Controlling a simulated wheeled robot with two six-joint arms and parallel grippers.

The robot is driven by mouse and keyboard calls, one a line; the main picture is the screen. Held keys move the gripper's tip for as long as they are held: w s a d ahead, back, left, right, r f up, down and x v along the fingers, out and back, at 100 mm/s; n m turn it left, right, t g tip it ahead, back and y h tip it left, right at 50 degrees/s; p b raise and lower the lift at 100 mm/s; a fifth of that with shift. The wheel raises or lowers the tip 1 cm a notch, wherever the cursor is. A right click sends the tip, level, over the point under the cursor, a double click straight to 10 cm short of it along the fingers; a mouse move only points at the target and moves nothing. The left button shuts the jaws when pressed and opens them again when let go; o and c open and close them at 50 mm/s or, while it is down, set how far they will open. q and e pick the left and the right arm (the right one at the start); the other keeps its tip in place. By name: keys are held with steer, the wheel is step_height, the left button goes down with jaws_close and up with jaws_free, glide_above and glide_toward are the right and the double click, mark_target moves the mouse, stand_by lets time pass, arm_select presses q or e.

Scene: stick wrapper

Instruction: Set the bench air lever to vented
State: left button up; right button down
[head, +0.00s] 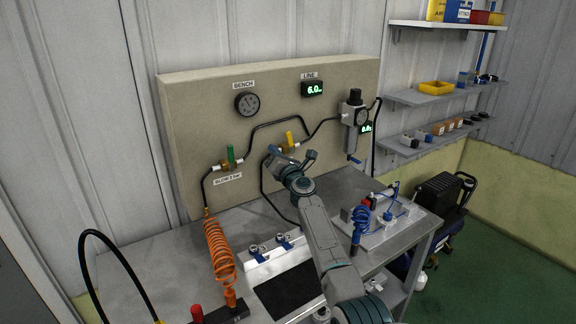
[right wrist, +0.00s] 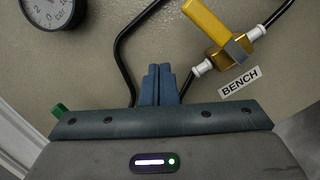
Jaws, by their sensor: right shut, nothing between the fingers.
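The bench air lever (head: 290,138) is a yellow handle on a brass valve in the black hose on the beige panel. In the head view it stands nearly upright, tilted a little left. In the right wrist view the yellow lever (right wrist: 208,20) shows at the upper right, above a BENCH label (right wrist: 240,83). My right gripper (head: 272,154) is in front of the panel, just left of and below the lever. In the right wrist view its blue fingers (right wrist: 157,84) are together and empty, apart from the lever. My left gripper is not in view.
A green lever (head: 231,154) is on the panel to the left, above a BLOW label. A BENCH gauge (head: 247,104) and a LINE display (head: 312,88) reading 6.0 are above. A regulator (head: 354,115) is at right. An orange coiled hose (head: 219,250) hangs at left.

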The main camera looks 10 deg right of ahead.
steer(key=r+p+v, duration=0.2)
steer(key=p+v, duration=0.3)
steer(key=v, duration=0.4)
steer(key=shift+s+a+f, duration=0.25)
steer(key=shift+s+f, duration=0.05)
steer(key=shift+s, duration=0.35)
steer(key=shift+f, duration=0.1)
